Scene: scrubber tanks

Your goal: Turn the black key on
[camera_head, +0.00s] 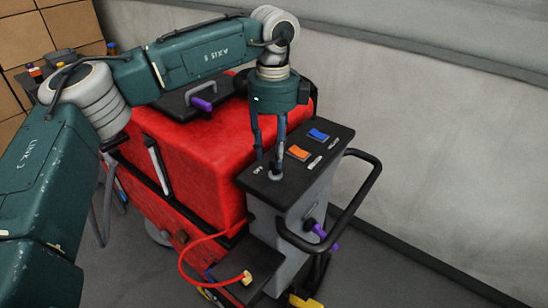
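My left arm reaches in from the left, and its gripper (268,163) points down at the black control panel (317,157) of the red scrubber. Its two fingers stand apart, with a gap between them. A small key switch (275,177) is on the panel near the "OFF" lettering, right below the nearer fingertip. The key is small and partly covered by that finger, so I cannot tell its turn or whether the finger touches it. My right gripper is not in view.
An orange switch (299,153) and a blue switch (318,135) are on the panel. A black handlebar (361,200) loops out at the right. A red hose (187,267) hangs at the front. A grey wall (440,130) stands behind, and boxes (72,25) are at the upper left.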

